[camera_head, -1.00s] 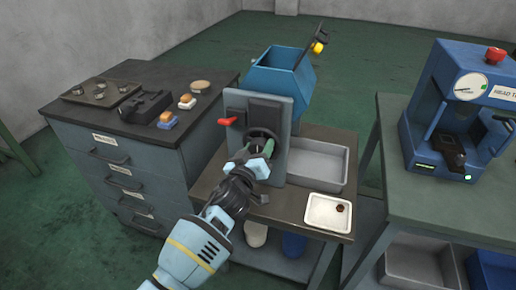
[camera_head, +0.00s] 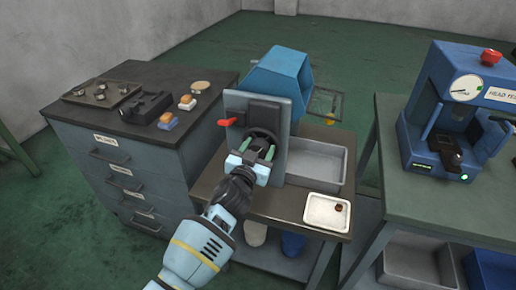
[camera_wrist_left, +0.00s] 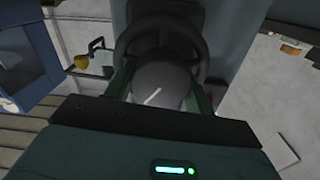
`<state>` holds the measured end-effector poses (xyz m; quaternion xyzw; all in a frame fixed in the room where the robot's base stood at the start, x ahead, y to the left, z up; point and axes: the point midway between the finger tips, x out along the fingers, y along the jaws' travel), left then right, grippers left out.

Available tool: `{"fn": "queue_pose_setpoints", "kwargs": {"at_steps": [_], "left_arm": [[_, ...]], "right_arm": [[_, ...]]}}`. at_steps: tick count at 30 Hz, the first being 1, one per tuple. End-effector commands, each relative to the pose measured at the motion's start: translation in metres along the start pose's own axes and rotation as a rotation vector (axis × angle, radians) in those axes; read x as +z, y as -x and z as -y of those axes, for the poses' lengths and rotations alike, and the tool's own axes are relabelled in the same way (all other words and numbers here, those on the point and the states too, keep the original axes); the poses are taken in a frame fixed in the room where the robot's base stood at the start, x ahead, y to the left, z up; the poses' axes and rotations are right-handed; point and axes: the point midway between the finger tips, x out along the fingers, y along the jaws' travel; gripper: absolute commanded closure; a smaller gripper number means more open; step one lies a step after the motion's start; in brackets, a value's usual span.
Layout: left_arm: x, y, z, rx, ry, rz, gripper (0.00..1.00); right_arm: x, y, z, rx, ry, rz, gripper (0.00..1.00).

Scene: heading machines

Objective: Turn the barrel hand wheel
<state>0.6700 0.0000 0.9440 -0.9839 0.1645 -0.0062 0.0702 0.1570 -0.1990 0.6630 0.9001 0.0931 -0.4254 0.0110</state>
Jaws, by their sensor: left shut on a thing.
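The barrel hand wheel (camera_head: 265,138) is a dark ring on the front of an upright grey plate (camera_head: 285,108). It also shows in the left wrist view (camera_wrist_left: 160,32). My left gripper (camera_head: 262,152) is at the wheel, its two green fingers shut on either side of the dark round hub (camera_wrist_left: 161,86). The hub bears a pale line, tilted in the wrist view. My right gripper is not in view.
A red lever (camera_head: 227,122) sticks out left of the plate. A drawer cabinet (camera_head: 120,175) is at left, a blue press (camera_head: 460,112) at right.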

Motion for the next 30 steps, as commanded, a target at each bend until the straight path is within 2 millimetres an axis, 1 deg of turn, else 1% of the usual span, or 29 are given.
{"fn": "queue_pose_setpoints", "kwargs": {"at_steps": [18, 24, 30], "left_arm": [[0.001, 0.0, -0.003, -0.005, -0.574, 0.011, 0.69], [0.001, 0.0, -0.003, -0.006, -0.717, 0.014, 0.69], [0.002, 0.0, -0.003, -0.007, -0.812, 0.016, 0.69]], "right_arm": [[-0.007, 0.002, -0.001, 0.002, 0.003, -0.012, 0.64], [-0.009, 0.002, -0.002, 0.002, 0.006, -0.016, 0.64], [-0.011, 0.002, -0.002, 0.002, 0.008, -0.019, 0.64]]}}
